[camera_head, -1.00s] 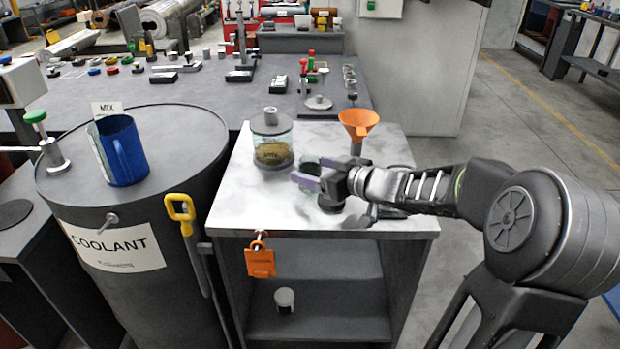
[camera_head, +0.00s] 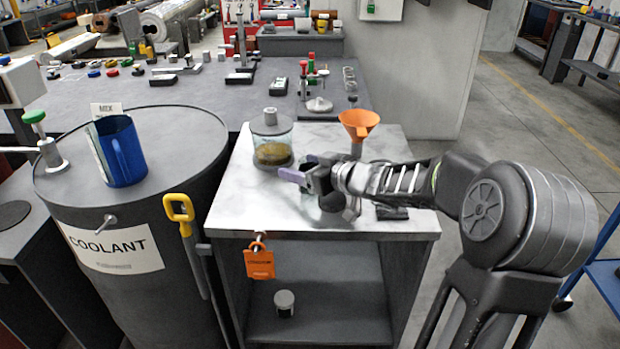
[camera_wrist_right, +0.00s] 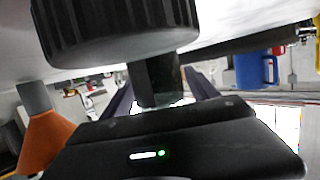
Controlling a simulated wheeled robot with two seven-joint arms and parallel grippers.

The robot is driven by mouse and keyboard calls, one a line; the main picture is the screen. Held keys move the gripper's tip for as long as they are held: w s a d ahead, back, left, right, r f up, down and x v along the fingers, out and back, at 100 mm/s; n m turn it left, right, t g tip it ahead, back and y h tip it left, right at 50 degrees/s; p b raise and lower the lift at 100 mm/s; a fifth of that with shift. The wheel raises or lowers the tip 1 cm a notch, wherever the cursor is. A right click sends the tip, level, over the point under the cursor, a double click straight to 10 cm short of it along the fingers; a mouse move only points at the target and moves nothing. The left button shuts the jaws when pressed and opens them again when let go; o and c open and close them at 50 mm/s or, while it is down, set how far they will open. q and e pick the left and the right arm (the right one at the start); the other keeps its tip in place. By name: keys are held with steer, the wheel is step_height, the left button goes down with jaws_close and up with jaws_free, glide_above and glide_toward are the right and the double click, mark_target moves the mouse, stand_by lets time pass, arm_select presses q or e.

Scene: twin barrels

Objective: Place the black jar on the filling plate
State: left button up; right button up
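A small dark jar (camera_head: 305,164) stands on the pale worktop, partly hidden by my right gripper; I take it to be the black jar. My right gripper (camera_head: 300,168) reaches it from the right, with its purple fingers apart on either side. In the right wrist view a dark upright shape (camera_wrist_right: 160,80) lies between the spread fingers, with a bright gap beside it. The orange funnel (camera_head: 358,122) stands on a stem at the worktop's back right. I cannot tell the filling plate for sure; my arm covers the worktop near the funnel. My left gripper is not in view.
A lidded glass jar (camera_head: 271,145) with brownish contents stands behind my right gripper. A black ribbed round thing (camera_wrist_right: 115,25) is beneath the gripper. A flat black block (camera_head: 391,212) lies at the right edge. The coolant barrel (camera_head: 190,130) carries a blue jug (camera_head: 122,152).

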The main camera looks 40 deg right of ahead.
jaws_close()
stand_by(0.5)
steer(key=shift+r, duration=0.1)
step_height(320, 180, up, 10)
steer(key=p, duration=0.5)
stand_by(0.4)
